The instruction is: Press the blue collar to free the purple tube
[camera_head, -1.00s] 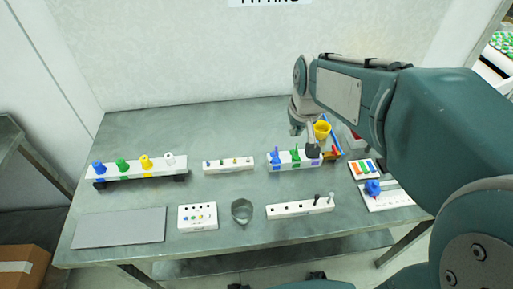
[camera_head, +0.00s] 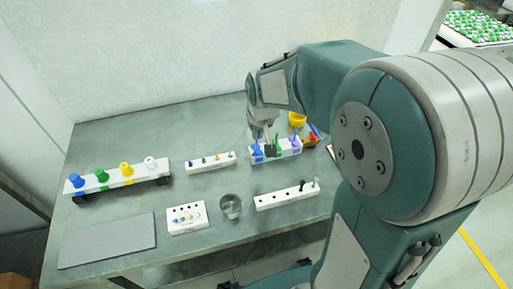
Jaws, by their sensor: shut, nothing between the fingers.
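At this size I cannot tell which part is the collar and which the tube.
A white rack (camera_head: 135,176) with blue, green, yellow and white pieces stands left. A yellow cup (camera_head: 297,119) is behind the block. A grey cup (camera_head: 230,206), a button box (camera_head: 187,217) and a white strip (camera_head: 285,195) lie in front. A grey plate (camera_head: 107,240) lies front left.

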